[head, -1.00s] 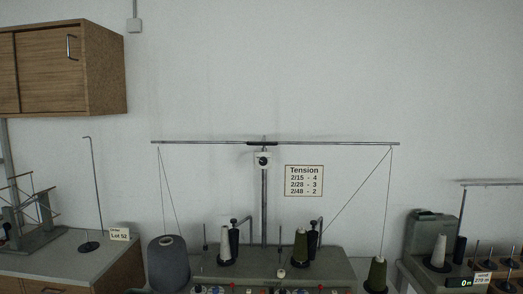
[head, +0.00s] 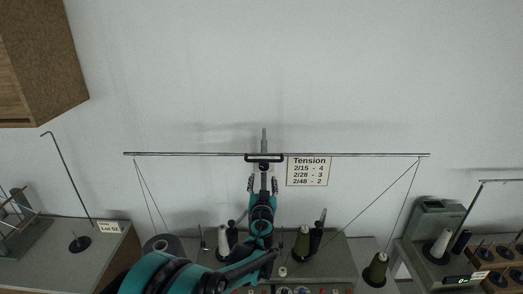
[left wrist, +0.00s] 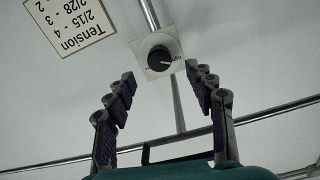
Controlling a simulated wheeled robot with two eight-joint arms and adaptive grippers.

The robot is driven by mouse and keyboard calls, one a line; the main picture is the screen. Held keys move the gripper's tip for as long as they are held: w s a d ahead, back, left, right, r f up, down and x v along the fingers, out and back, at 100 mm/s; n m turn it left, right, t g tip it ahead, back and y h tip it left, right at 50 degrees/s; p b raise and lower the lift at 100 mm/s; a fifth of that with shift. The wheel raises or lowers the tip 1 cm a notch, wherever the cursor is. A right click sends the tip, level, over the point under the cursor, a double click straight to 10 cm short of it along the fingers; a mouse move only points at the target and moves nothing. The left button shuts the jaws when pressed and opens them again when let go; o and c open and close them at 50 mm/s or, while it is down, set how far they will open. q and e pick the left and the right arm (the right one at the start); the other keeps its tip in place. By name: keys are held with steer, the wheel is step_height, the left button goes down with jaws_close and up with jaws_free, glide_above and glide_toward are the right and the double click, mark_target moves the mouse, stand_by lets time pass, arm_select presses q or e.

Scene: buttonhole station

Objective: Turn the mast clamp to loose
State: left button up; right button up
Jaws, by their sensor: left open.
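The mast clamp is a round black knob on a small white plate (left wrist: 160,56) on the upright metal mast. In the left wrist view, which is turned upside down, the knob's white pointer mark points right, towards small lettering too small to read. In the head view the clamp (head: 263,166) sits just below the crossbar and is partly hidden. My left gripper (head: 262,184) is raised in front of the mast below the clamp. In the left wrist view the gripper (left wrist: 159,72) is open and empty, its fingers spread either side of the knob, apparently not touching it.
The long crossbar (head: 190,154) spans the mast, with threads hanging from both ends. A Tension card (head: 307,171) is on the wall right of the mast. Thread cones, such as the green one (head: 376,270), stand below. The wall above is clear.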

mark_target(264, 168)
arm_select(q)
steer(key=w, duration=0.3)
steer(key=w+p, duration=0.1)
steer(key=w, duration=0.3)
steer(key=shift+d+r, duration=0.15)
steer(key=shift+d, duration=0.05)
steer(key=shift+w, duration=0.15)
steer(key=shift+r, duration=0.1)
arm_select(e)
steer(key=shift+s+r, duration=0.2)
steer(key=shift+r, duration=0.3)
steer(key=shift+s+r, duration=0.15)
steer(key=shift+r, duration=0.3)
arm_select(q)
steer(key=shift+c, duration=0.4)
steer(key=c, duration=1.1)
